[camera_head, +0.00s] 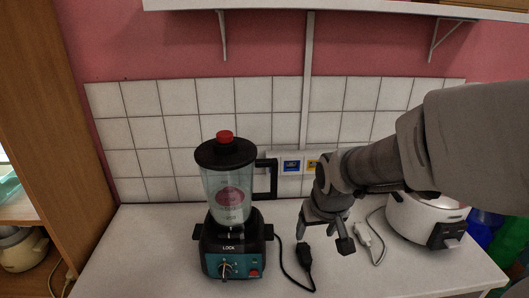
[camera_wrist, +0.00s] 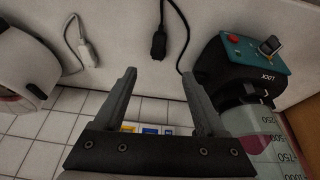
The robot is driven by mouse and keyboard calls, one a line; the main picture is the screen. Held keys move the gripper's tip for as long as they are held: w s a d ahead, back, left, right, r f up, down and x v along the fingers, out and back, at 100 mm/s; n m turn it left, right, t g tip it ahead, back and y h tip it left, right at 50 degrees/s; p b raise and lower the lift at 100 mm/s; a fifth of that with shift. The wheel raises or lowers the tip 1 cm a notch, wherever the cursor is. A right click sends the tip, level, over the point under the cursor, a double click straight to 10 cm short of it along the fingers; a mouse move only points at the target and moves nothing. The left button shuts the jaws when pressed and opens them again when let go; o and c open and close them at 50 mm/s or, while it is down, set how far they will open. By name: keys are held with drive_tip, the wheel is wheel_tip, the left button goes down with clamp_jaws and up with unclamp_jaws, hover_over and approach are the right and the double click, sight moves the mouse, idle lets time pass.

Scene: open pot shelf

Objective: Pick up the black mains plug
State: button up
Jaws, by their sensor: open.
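The black mains plug (camera_head: 304,252) lies on the white counter in the head view, on the end of the blender's black cord. In the wrist view the plug (camera_wrist: 158,46) shows beyond the fingertips, roughly midway between them. My gripper (camera_head: 324,240) is above the counter close to the plug, pointing down with its fingers spread. In the wrist view my gripper (camera_wrist: 150,84) is open with nothing between its fingers. The plug is apart from both fingers.
A blender (camera_head: 230,210) stands left of the gripper. A white plug (camera_head: 363,238) with its cord lies to the right, beside a white rice cooker (camera_head: 415,222). Wall sockets (camera_head: 291,165) are behind, and a shelf (camera_head: 380,8) runs above.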

drive_tip(key=b, duration=0.3)
hover_over(306, 256)
drive_tip(key=s, duration=0.2)
wheel_tip(306, 256, down, 11)
drive_tip(key=shift+a+r, duration=0.1)
drive_tip(key=shift+a, duration=0.05)
drive_tip(key=b+x, duration=0.1)
drive_tip(key=x, duration=0.4)
drive_tip(key=shift+s+b, duration=0.2)
drive_tip(key=shift+b, duration=0.15)
clamp_jaws()
